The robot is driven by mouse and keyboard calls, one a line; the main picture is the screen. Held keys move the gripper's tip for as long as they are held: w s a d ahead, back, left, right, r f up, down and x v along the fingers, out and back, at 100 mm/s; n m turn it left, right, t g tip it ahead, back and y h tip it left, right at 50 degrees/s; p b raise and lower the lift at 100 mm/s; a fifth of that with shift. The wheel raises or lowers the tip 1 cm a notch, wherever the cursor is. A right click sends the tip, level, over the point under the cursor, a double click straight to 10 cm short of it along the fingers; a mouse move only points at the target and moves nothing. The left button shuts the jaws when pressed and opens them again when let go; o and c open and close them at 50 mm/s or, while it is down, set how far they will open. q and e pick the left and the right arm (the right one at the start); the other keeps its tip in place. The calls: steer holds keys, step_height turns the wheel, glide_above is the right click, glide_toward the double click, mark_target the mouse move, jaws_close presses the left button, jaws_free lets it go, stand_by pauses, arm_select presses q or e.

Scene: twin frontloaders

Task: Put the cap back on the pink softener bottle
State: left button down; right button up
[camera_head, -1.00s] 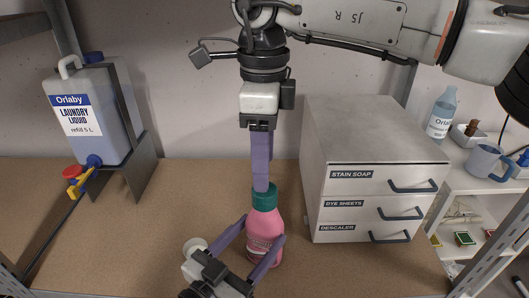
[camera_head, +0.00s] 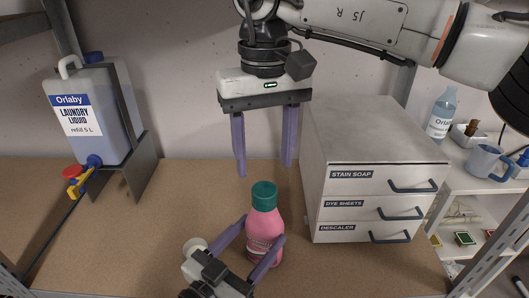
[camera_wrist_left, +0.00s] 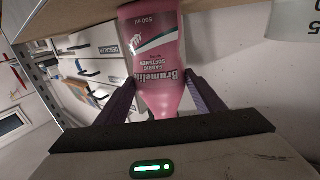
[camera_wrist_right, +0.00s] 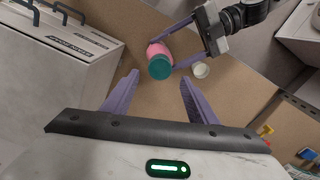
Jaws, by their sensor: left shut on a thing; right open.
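The pink softener bottle (camera_head: 263,228) stands upright on the brown shelf board, with a green cap (camera_head: 264,193) on its top. My left gripper (camera_head: 253,246) is shut on the bottle's body, a finger on either side; the left wrist view shows the bottle (camera_wrist_left: 152,50) between the fingers. My right gripper (camera_head: 264,170) is open and empty above the cap, its fingers spread wide and pointing down. In the right wrist view the cap (camera_wrist_right: 160,67) lies beyond the fingertips, apart from them. Whether the cap is fully seated cannot be told.
A small white round object (camera_head: 195,246) is beside my left gripper. A white drawer unit (camera_head: 375,190) stands close to the right of the bottle. A laundry liquid container (camera_head: 92,115) is at the left. The board (camera_head: 165,195) between is clear.

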mark_target(265, 189)
steer(key=shift+n, duration=0.4)
steer(key=shift+f, duration=4)
